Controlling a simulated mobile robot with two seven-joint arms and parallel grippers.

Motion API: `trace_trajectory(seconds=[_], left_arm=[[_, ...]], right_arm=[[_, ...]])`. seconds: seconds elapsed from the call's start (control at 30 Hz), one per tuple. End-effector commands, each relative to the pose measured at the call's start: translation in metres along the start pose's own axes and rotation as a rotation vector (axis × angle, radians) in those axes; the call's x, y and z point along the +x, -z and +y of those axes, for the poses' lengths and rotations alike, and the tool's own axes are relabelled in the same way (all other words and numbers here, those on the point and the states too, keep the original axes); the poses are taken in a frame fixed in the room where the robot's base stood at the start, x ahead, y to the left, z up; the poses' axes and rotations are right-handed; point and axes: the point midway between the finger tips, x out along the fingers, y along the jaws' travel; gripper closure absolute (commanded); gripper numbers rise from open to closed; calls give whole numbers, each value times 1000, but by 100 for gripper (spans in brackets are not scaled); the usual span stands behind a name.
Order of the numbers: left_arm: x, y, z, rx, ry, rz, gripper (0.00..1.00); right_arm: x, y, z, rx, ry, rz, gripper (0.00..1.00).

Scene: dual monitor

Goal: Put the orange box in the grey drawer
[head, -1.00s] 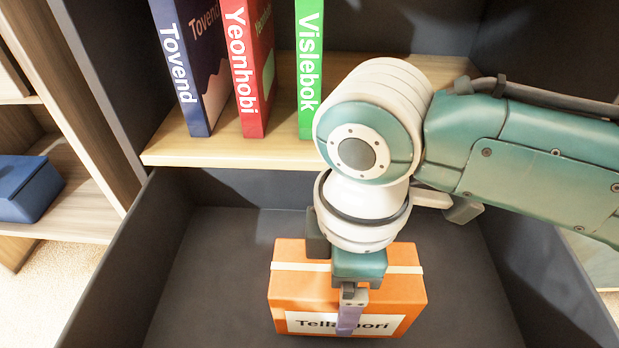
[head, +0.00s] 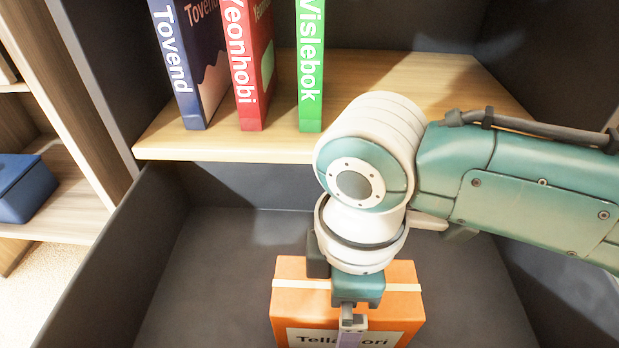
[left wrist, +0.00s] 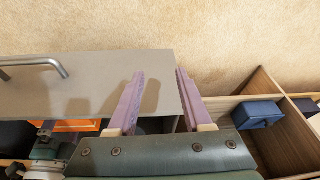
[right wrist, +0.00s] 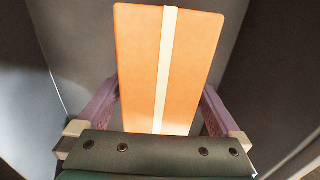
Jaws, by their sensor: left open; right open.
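The orange box (head: 395,308), with a cream band and a white label, sits inside the open grey drawer (head: 100,265), near the bottom of the head view. My right gripper (head: 350,338) is over the box, and its arm hides part of the box top. In the right wrist view, the box (right wrist: 190,60) lies between the spread purple fingers of the right gripper (right wrist: 158,100); small gaps seem to show beside it. My left gripper (left wrist: 160,74) is open and empty above the drawer's front panel (left wrist: 100,85), outside the head view.
A shelf (head: 240,145) above the drawer holds upright blue, red (head: 250,70) and green (head: 310,70) books. A blue box (head: 28,190) stands on a wooden shelf at the left. The drawer has a metal handle (left wrist: 38,62). Bare carpet (left wrist: 220,40) lies in front.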

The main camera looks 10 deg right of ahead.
Motion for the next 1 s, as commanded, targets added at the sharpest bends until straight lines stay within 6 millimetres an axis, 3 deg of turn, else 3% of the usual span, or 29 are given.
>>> trace_trajectory(seconds=[0.17,0.4,0.6,0.8,1.0], left_arm=[[-11,4,0,0,0,0,50],[-53,17,-2,0,0,0,50],[-77,25,-2,-4,-3,1,50],[-85,28,-1,-9,-7,2,50],[-84,28,-1,-10,-8,2,50]], right_arm=[[-16,0,1,0,-2,1,0],[-73,0,0,-1,-1,1,0],[-110,0,0,0,0,2,0],[-124,0,0,1,0,1,0],[-122,6,-10,18,8,34,0]])
